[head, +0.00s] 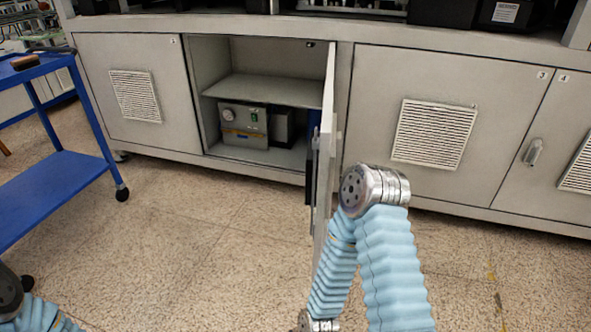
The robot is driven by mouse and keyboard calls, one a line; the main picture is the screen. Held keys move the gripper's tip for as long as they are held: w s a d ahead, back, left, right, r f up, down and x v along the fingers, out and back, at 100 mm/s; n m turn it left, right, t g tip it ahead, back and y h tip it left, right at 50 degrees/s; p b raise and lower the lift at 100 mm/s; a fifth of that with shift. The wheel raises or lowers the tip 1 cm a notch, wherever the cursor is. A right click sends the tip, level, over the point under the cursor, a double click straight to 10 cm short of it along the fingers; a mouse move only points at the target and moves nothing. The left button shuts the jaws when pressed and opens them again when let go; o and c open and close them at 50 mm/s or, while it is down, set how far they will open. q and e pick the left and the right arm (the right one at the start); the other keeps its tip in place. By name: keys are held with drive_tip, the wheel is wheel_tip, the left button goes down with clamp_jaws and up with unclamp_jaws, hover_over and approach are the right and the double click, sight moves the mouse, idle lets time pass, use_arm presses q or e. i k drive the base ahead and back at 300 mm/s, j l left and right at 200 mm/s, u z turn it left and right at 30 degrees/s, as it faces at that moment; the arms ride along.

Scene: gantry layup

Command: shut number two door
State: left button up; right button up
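The number two door (325,150) stands wide open, swung out from the cabinet front and seen nearly edge-on. Its hinge side is at the right of the open compartment (265,90). No number two label is readable. My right arm, in a pale blue sleeve, is in front of and to the right of the door and covers part of its lower end. I cannot tell whether the arm touches the door. Neither gripper shows; only a bit of my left arm is at the lower left corner.
Inside the compartment are a shelf and a grey box (244,124) with a gauge. Closed doors one (115,60) and three (430,80) flank the opening; door four (555,135) is further right. A blue cart (55,175) stands at left. Speckled floor before the opening is clear.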

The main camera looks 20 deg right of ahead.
sight(323, 147)
drive_tip(key=l+z, duration=0.3)
drive_tip(key=l, duration=1.25)
drive_tip(key=j+z, duration=0.15)
drive_tip(key=z, duration=0.2)
drive_tip(key=i+j, duration=0.05)
